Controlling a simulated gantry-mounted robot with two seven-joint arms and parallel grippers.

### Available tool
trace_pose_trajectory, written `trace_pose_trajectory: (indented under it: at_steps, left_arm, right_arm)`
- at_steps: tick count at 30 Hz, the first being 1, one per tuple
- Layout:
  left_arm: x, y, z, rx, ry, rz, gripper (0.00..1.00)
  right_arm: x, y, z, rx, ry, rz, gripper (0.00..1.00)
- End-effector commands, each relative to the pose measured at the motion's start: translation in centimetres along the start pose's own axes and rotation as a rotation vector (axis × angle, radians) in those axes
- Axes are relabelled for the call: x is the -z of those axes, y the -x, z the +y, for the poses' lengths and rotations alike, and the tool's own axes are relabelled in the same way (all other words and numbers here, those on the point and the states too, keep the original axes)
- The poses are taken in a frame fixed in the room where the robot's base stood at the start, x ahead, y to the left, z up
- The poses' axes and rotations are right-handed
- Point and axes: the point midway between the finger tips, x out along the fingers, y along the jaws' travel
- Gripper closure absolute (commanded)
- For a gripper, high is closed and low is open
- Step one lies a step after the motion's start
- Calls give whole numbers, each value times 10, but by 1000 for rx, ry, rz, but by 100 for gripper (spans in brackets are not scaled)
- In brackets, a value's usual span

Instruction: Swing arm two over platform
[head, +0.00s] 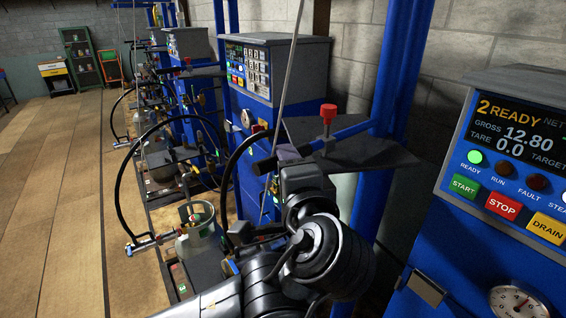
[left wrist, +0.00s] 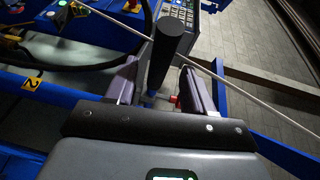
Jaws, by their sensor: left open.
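A blue swing arm (head: 350,131) with a red knob (head: 328,111) reaches left from a blue post in the head view. My left gripper (head: 288,153) is at its left end, partly hiding it. In the left wrist view my left gripper (left wrist: 160,88) is open. A black cylindrical handle (left wrist: 174,42) stands between or just beyond its fingers; contact cannot be told. The platform under the arm is mostly hidden by my arm. A yellow "2" tag (left wrist: 33,84) marks blue framework. My right gripper is not in view.
Console two (head: 515,130) reads 2 READY, GROSS 12.80, at the right. A grey-green cylinder (head: 197,248) with a black hose stands left of my arm. A thin pale rod (head: 288,75) crosses nearby. The wooden floor (head: 50,200) at left is clear.

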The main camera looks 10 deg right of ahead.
Motion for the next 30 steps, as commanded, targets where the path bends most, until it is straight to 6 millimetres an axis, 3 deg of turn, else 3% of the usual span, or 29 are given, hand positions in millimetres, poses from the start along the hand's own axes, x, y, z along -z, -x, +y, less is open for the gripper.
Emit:
trace_pose_trajectory:
  at_steps: [6, 12, 25, 28, 30]
  left_arm:
    - [0, 34, 0, 2, -1, 2, 47]
    - [0, 50, 0, 0, -1, 1, 47]
    - [0, 53, 2, -4, -1, -1, 47]
    - [-1, 49, 15, -30, 0, -2, 47]
    - [-2, 44, 34, -69, 2, -4, 47]
  right_arm:
    - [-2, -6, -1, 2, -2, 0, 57]
    - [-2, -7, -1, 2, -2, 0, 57]
    - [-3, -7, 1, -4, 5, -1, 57]
    - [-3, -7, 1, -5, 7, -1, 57]
    - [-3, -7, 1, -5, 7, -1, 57]
